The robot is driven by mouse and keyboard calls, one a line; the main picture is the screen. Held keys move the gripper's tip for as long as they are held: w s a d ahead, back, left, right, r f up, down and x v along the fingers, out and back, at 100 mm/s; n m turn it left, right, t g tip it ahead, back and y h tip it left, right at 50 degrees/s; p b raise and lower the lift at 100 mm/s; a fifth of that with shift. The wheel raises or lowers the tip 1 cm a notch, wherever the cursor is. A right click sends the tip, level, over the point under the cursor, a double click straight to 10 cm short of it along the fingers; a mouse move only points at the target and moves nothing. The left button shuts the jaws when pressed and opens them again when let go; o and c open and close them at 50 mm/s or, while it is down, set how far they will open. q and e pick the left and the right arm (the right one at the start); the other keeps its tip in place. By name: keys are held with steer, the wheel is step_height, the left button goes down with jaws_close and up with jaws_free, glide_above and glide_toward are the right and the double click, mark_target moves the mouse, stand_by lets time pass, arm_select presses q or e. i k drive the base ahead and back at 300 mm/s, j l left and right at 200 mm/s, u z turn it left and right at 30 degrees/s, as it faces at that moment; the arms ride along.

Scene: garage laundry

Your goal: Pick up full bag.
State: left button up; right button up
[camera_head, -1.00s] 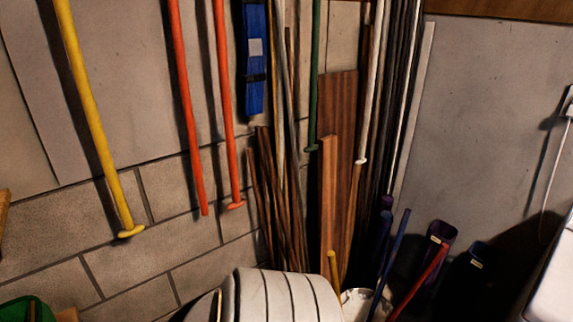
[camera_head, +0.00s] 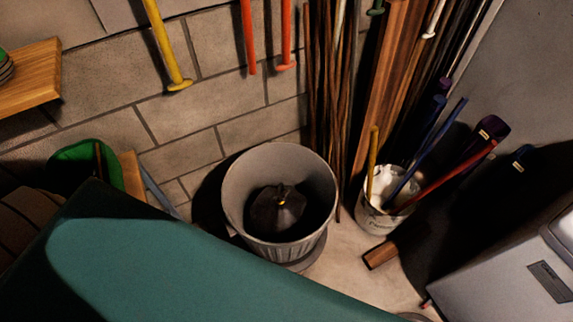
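Neither of my grippers is in view.
The large teal surface (camera_head: 150,270) fills the lower left foreground. Right of the bin stand a white bucket (camera_head: 375,222) with tools and a wood piece (camera_head: 380,254). A grey-white appliance (camera_head: 510,280) is at lower right. Some floor (camera_head: 350,275) is clear.

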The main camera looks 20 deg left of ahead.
mark_target(281, 214)
steer(key=j+u, duration=0.15)
steer(key=u, duration=0.55)
